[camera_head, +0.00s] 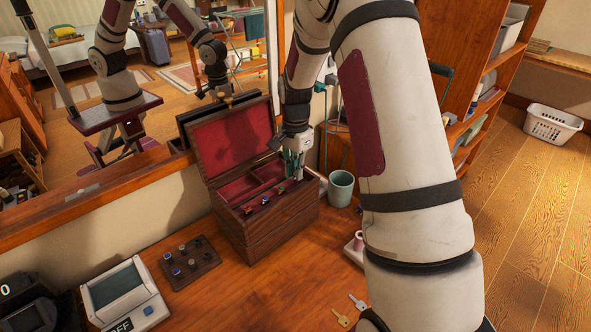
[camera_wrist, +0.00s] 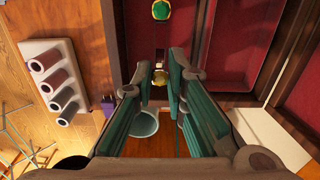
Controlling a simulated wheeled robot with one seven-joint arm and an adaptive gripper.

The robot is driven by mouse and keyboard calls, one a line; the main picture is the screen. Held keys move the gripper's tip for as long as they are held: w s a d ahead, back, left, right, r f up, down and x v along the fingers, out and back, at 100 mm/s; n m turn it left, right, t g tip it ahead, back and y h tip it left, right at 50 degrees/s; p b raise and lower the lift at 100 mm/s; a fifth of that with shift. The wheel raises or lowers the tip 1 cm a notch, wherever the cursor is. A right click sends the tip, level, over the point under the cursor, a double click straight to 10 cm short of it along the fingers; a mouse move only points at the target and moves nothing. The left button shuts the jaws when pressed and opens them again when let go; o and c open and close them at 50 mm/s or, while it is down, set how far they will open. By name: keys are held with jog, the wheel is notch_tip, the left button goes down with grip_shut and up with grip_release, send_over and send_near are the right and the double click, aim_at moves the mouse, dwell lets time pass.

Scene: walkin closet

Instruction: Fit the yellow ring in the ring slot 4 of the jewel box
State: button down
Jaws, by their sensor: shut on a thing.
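The jewel box (camera_head: 270,226) stands open on the wooden table, its lid up and its lining red. Several rings (camera_head: 264,201) sit in a row along its front strip, and one with a green stone (camera_wrist: 161,10) shows at the top of the wrist view. My gripper (camera_head: 291,178) points down at the right end of that row. In the wrist view my gripper (camera_wrist: 162,73) is shut on the yellow ring (camera_wrist: 160,78), held between the fingertips over the box. A dark slot (camera_wrist: 160,54) shows just beyond it. Whether the ring touches the strip I cannot tell.
A green mug (camera_head: 341,187) stands close to the box's right side. A white holder with rolls (camera_wrist: 57,80) lies nearby. A dark block with small pieces (camera_head: 189,263) and a scale (camera_head: 124,297) are at the left. Keys (camera_head: 350,310) lie in front. A mirror rises behind.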

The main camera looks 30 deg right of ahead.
jog(key=shift+f+b, duration=0.5)
jog(key=shift+f, duration=0.6)
dwell(1.6)
jog(key=c, duration=1.5)
grip_release()
jog(key=shift+c, duration=0.2)
notch_tip(320, 180, up, 12)
